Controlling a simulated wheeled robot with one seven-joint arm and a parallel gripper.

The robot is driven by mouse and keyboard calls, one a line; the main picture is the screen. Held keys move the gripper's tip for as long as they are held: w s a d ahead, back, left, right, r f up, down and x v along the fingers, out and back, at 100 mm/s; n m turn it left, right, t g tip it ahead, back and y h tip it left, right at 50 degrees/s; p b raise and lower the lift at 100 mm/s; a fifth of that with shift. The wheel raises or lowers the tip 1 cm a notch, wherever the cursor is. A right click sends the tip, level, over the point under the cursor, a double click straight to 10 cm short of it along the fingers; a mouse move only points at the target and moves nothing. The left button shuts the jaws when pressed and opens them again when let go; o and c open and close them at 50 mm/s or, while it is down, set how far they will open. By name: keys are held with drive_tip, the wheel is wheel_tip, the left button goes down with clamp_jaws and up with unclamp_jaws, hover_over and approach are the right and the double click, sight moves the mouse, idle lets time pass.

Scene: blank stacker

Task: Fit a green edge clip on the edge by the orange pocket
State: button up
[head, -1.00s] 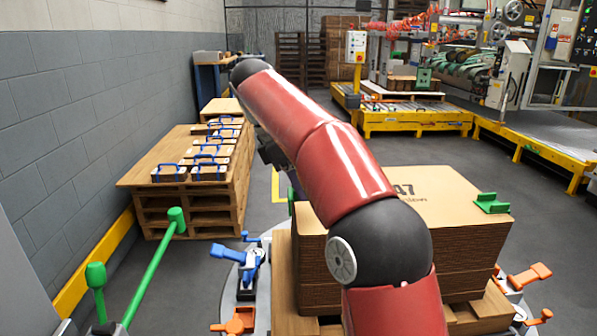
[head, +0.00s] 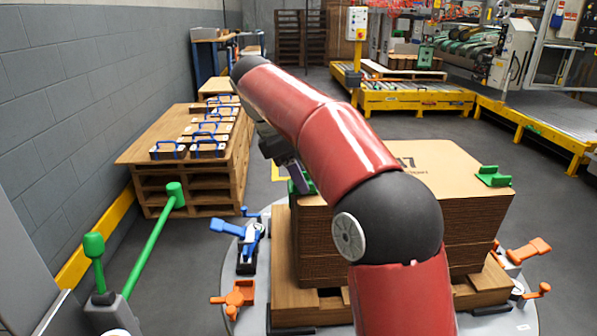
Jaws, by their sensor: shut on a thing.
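A stack of brown cardboard blanks (head: 465,215) stands on a wooden pallet in the middle. A green edge clip (head: 494,176) sits on the stack's top edge at the right. My gripper (head: 299,176), partly hidden by my red arm, is at the stack's upper left edge. It is shut on another green edge clip (head: 298,187), which is close to that edge; I cannot tell whether it touches. Orange parts show low at the left (head: 238,296) and at the right (head: 528,252) of the stack. I cannot tell which, if either, is the orange pocket.
A blue lever device (head: 249,240) stands left of the stack on a round grey plate (head: 237,270). A green-ended bar (head: 150,255) rises at the front left. Pallets with blue-handled blocks (head: 140,152) stand along the wall. Yellow-framed conveyors (head: 418,98) are behind.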

drive_tip(key=shift+f, duration=0.2)
idle(0.4)
drive_tip(key=o, duration=1)
